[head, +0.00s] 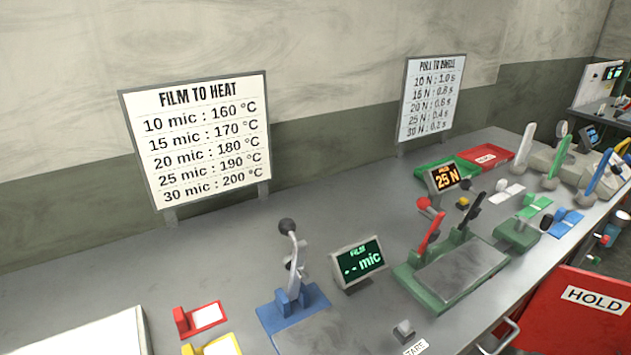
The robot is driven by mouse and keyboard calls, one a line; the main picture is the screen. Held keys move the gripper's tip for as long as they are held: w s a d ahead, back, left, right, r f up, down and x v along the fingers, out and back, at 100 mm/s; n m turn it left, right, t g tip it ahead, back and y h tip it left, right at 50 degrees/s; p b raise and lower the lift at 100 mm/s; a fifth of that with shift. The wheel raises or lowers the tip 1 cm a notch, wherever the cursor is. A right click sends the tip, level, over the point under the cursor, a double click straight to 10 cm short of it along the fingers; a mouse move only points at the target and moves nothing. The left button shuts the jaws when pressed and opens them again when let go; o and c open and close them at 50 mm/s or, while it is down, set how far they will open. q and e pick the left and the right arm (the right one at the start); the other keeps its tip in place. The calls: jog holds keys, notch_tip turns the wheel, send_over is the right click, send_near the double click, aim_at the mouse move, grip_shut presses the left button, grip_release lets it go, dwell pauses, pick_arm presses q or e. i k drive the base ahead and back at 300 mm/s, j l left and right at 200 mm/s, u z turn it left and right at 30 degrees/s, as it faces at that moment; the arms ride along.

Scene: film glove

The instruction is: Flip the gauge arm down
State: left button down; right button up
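The gauge arm (297,262) is a grey lever with a black ball knob. It stands raised, nearly upright, on a blue base (265,318) with a grey plate, on the bench in the lower middle of the head view. Beside it on the right, a small display (359,260) reads "FILM -- mic". Neither of my grippers shows in this view.
To the right stands a green fixture (428,287) with red and black levers and a "25 N" display (446,177). A grey TARE button (403,331) is near the front. Red (180,320) and yellow holders (222,345) lie left. The bench (100,270) behind them is clear.

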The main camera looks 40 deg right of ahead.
aim_at(294, 262)
jog(key=z, duration=1.35)
